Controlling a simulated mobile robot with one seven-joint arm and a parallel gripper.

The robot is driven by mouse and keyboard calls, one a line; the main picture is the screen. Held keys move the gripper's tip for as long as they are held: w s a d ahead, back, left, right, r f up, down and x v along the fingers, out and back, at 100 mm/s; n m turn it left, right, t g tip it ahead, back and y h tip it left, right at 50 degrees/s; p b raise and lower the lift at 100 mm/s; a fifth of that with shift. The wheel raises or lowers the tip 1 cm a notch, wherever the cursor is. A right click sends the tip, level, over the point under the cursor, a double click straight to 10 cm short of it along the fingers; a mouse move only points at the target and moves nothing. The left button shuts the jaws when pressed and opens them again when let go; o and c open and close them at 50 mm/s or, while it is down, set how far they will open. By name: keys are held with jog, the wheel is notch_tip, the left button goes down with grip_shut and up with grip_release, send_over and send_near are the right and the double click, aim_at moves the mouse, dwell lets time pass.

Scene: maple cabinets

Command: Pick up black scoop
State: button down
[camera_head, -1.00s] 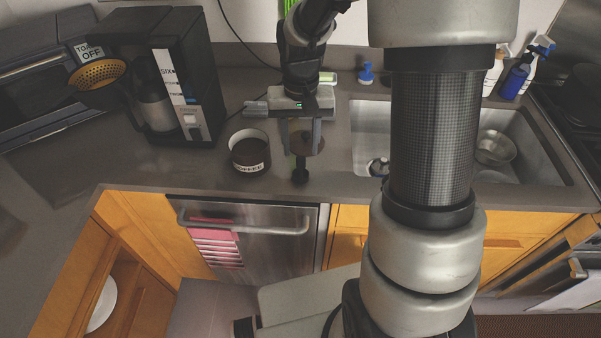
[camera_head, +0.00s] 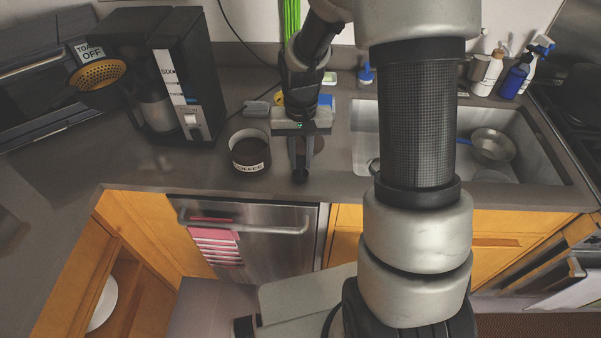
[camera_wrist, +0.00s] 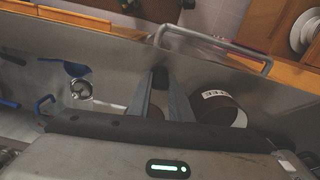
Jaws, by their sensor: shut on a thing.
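The black scoop (camera_head: 300,175) is on the grey counter near its front edge, right of the coffee canister. My gripper (camera_head: 302,158) reaches down over it and is shut on it; the fingers cover much of the scoop. In the wrist view, the dark end of the scoop (camera_wrist: 160,77) shows between the fingertips of my gripper (camera_wrist: 161,92). I cannot tell whether the scoop is clear of the counter.
The open canister labelled COFFEE (camera_head: 250,151) stands close on the left, with a coffee maker (camera_head: 175,75) behind it. The sink (camera_head: 365,130) is on the right. A round brown thing (camera_head: 318,144) lies behind the fingers. Counter at far left is clear.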

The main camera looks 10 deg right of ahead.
notch_tip(320, 180, up, 10)
jog(key=shift+r, duration=0.1)
dwell(0.5)
dwell(0.6)
